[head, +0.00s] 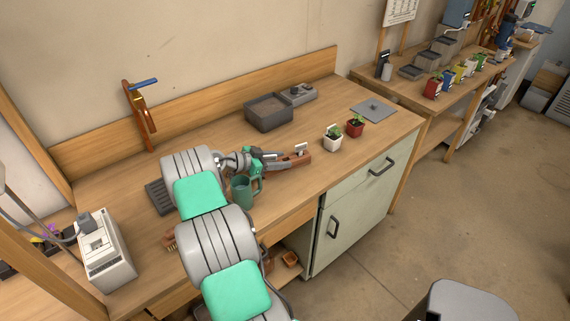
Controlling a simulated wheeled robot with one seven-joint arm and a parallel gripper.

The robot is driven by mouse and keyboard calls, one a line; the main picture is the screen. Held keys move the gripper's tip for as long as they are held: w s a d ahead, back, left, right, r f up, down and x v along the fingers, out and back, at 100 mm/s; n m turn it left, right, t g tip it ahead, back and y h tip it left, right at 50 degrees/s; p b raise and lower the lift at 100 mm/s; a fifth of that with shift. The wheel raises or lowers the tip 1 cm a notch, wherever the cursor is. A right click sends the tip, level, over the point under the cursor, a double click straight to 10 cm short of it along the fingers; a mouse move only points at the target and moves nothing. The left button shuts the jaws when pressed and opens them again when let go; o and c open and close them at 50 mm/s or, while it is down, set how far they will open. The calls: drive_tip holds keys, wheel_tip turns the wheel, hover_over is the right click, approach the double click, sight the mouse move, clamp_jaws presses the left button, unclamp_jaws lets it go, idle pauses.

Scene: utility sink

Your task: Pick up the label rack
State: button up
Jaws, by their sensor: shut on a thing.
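The label rack (301,159) is a low reddish-brown wooden bar with a small white label standing up near its right end. It is at or just above the middle of the wooden counter; I cannot tell whether it touches the top. My gripper (281,164) reaches in from the left and is shut on the left part of the rack. The fingers and my wrist hide that end of the rack.
A green mug (242,191) stands close below my wrist. A dark grey tray (268,122) lies behind. A white device (106,258) is at left. The right front counter is clear.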

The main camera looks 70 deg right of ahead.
clamp_jaws()
